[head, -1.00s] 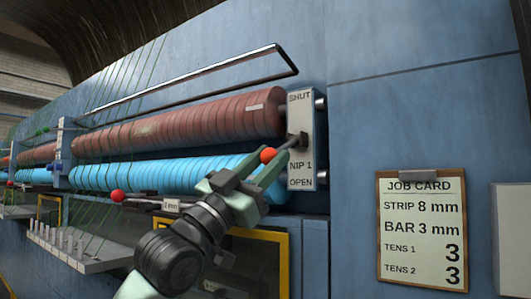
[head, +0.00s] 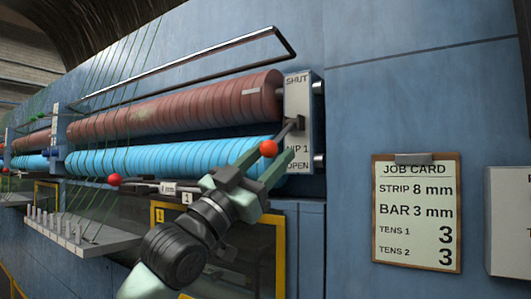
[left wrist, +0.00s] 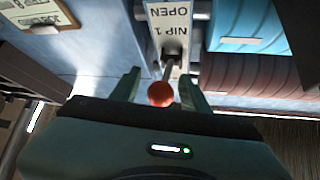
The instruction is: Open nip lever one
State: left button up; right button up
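The nip 1 lever is a dark rod with a red ball knob (head: 268,148). It comes out of the pale upright plate (head: 297,98) marked SHUT at the top, NIP 1 and OPEN at the bottom. The rod slopes from its pivot down toward the knob. My left gripper (head: 278,151) is at the lever, with its fingers around the knob. In the left wrist view the red knob (left wrist: 160,94) sits between the two spread green fingers, with a gap visible on both sides. My right gripper is not in view.
A red-brown roller (head: 180,106) and a blue roller (head: 170,155) lie left of the plate. A metal bar frame (head: 190,70) runs above them. Another red knob (head: 115,180) and a pegged shelf (head: 75,238) are lower left. A job card (head: 415,215) hangs at right.

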pick_arm(q)
jog(key=shift+w+d, duration=0.2)
jog(key=shift+s+a+r, duration=0.1)
jog(key=shift+s+a, duration=0.1)
jog(key=b+v, duration=0.3)
jog(key=v, duration=0.4)
jog(key=shift+f, duration=0.3)
